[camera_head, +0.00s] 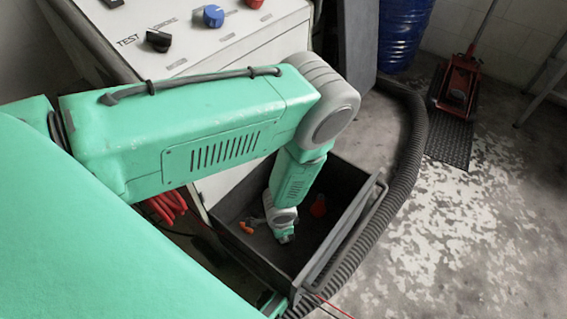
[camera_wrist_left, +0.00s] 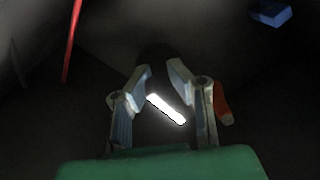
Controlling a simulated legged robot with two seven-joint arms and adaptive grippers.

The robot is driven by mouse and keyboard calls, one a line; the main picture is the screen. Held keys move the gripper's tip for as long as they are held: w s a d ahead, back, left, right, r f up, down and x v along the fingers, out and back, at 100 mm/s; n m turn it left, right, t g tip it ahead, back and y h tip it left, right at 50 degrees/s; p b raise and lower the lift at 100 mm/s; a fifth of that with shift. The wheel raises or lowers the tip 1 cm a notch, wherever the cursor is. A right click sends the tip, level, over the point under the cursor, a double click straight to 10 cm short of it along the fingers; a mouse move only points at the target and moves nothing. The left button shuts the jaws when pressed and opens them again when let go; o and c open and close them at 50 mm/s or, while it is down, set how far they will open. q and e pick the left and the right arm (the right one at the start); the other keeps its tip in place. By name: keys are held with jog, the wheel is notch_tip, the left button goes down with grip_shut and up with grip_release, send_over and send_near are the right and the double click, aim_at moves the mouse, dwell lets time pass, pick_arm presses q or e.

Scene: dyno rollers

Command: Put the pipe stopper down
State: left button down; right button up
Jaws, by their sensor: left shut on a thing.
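My left arm reaches down into a dark grey open bin (camera_head: 333,247). In the head view my left gripper (camera_head: 286,238) is low inside the bin, small and partly hidden by its own wrist. In the left wrist view the two fingers of the left gripper (camera_wrist_left: 157,72) are shut on a dark rounded thing (camera_wrist_left: 153,53) between the tips, which looks like the pipe stopper. Its outline is hard to make out in the shadow, and I cannot tell whether it touches the bin floor. My right gripper is not in view.
An orange piece (camera_head: 245,228) and a red-orange piece (camera_head: 318,206) lie in the bin. A blue block (camera_wrist_left: 270,12) shows in the wrist view. A ribbed hose (camera_head: 408,170) runs beside the bin. A control cabinet (camera_head: 190,45) stands behind my arm.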

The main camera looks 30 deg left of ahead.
pick_arm(q)
jog(key=shift+s+d+f, duration=0.15)
jog(key=shift+d+f, duration=0.15)
jog(key=shift+f, duration=0.15)
jog(key=shift+m, duration=1.3)
jog(key=m, duration=0.1)
jog(key=a+m, duration=0.1)
jog(key=m, duration=0.1)
jog(key=shift+a+f+m+h, duration=0.1)
jog(key=shift+a+m+h, duration=0.15)
jog(key=shift+m+h, duration=0.05)
jog(key=shift+f+m+b, duration=0.2)
jog(key=shift+m+b, duration=0.15)
jog(key=shift+m, duration=0.05)
jog(key=f+b, duration=0.2)
jog(key=f, duration=0.3)
jog(key=shift+d+f+b, duration=0.15)
jog(key=shift+d+b, duration=0.15)
jog(key=shift+b, duration=0.1)
jog(key=f, duration=0.1)
jog(key=f+b, duration=0.1)
jog(key=f, duration=0.1)
jog(key=f+b, duration=0.1)
jog(key=shift+a+f, duration=0.25)
jog(key=shift+d+r, duration=0.1)
jog(key=shift+r, duration=0.05)
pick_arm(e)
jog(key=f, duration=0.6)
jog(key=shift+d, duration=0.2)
